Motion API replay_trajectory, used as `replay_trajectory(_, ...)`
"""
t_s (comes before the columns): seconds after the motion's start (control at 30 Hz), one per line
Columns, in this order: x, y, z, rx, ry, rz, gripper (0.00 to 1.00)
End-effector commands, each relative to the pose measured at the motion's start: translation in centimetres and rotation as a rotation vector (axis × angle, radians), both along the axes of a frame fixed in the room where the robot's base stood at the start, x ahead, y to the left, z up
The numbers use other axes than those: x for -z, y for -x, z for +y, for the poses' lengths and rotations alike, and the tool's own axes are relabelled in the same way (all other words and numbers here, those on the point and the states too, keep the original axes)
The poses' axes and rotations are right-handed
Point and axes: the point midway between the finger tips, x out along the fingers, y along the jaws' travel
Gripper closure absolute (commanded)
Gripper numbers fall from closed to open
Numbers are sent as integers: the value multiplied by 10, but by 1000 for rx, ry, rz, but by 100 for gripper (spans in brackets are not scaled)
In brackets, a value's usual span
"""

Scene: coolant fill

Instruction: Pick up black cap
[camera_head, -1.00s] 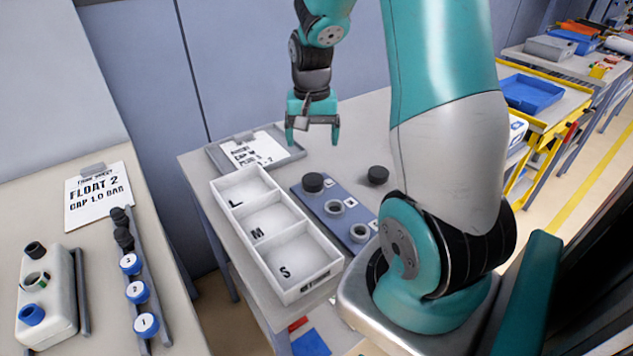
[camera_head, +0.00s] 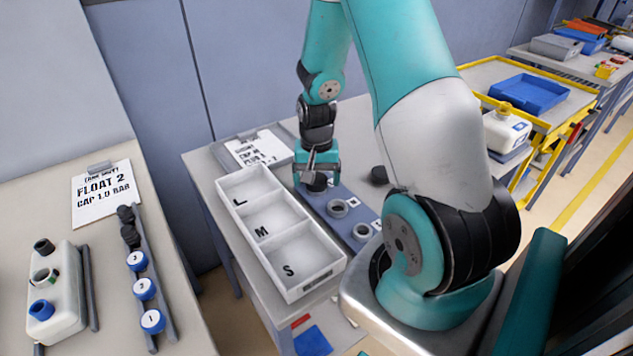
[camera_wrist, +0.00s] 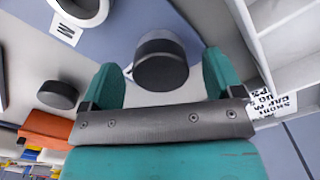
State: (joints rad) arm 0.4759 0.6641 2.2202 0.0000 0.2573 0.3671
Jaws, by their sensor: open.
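A black cap (camera_wrist: 160,62) stands on the blue-grey strip (camera_head: 347,215) on the middle table. In the wrist view it lies between and just beyond the two teal fingers of my gripper (camera_wrist: 163,80), with room on both sides. My gripper (camera_head: 316,180) is open above the cap in the head view, where the cap (camera_head: 317,186) is mostly hidden under it. A second black cap (camera_head: 379,175) lies on the table to the right of the strip; it also shows in the wrist view (camera_wrist: 57,95).
A white tray with L, M and S compartments (camera_head: 330,268) stands just left of the strip. Grey rings (camera_head: 338,208) sit along the strip. A clipboard (camera_head: 262,150) lies behind. The left table holds a white tank (camera_head: 60,315) and a row of several caps (camera_head: 144,289).

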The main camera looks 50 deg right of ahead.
Motion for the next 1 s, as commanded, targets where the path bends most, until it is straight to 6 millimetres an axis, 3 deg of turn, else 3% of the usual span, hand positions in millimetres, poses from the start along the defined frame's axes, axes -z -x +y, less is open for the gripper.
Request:
replay_trajectory(0.07,0,0,0,0,0,0,14)
replay_trajectory(0.3,0,0,0,0,0,0,67)
replay_trajectory(0.37,0,0,0,0,0,0,71)
replay_trajectory(0.77,-12,-1,-1,0,2,-3,71)
replay_trajectory(0.87,-28,-1,-1,0,2,-5,71)
replay_trajectory(1.0,-64,-1,-1,0,5,-8,71)
